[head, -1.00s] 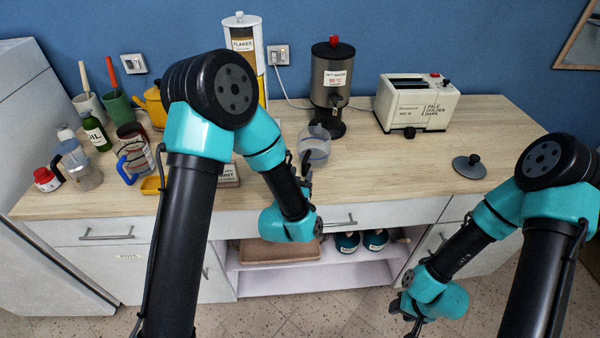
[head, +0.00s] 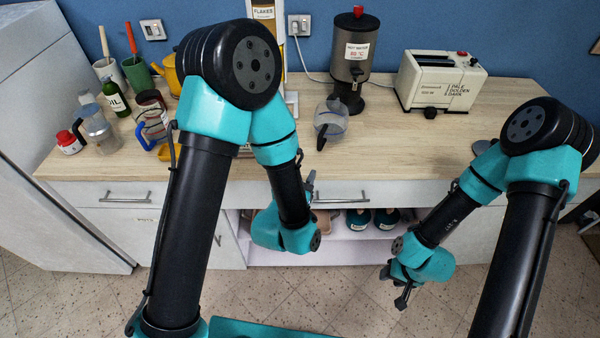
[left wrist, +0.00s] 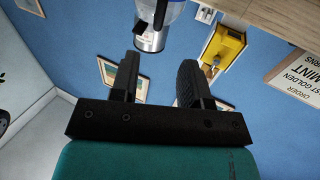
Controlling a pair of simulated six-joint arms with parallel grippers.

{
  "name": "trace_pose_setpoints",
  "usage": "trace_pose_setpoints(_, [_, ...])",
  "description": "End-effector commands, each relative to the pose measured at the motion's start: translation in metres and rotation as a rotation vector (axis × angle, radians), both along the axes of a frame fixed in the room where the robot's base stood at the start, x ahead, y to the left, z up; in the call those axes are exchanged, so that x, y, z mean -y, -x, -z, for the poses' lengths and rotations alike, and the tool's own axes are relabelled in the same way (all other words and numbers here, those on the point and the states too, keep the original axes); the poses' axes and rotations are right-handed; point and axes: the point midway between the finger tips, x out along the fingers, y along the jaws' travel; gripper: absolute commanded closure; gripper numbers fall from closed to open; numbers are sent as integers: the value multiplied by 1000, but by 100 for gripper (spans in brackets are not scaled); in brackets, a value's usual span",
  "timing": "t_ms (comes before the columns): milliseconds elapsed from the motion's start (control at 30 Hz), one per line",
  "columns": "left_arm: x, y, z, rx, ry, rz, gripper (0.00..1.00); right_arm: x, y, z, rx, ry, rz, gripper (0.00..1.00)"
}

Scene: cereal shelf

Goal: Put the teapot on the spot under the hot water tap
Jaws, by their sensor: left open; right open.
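A clear glass vessel with a dark handle, which I take for the teapot (head: 331,117), stands on the counter just in front of the hot water dispenser (head: 355,52). Its handle points to the front. Whether it is on the spot under the tap I cannot tell. In the left wrist view, upside down, the teapot (left wrist: 172,12) shows at the top edge before the steel dispenser (left wrist: 150,40). My left gripper (head: 311,184) is open and empty, at the counter's front edge, apart from the teapot. My right gripper (head: 393,287) is open and empty, low in front of the cabinets.
A toaster (head: 441,80) stands right of the dispenser. A dark lid (head: 481,147) is partly hidden by my right arm. Bottles, mugs and a blue-handled jug (head: 152,122) crowd the left. The yellow pot (head: 170,75) is partly hidden by my left arm.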

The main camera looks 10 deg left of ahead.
Motion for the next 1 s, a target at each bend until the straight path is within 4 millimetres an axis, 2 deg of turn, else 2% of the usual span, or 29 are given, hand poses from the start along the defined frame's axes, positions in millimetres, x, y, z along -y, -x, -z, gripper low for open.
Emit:
trace_pose_setpoints(200, [0, 0, 0, 0, 0, -1, 58, 0, 0, 0, 0, 0, 0, 57])
trace_pose_setpoints(433, [0, 0, 0, 0, 0, -1, 38, 0, 0, 0, 0, 0, 0, 57])
trace_pose_setpoints(733, [0, -2, -1, -2, 20, -9, 38, 0, 0, 0, 0, 0, 0, 57])
trace_pose_setpoints(867, [1, -9, -4, -14, 108, -50, 38, 0, 0, 0, 0, 0, 0, 57])
trace_pose_setpoints(1000, [4, -21, -9, -33, 303, -134, 38, 0, 0, 0, 0, 0, 0, 57])
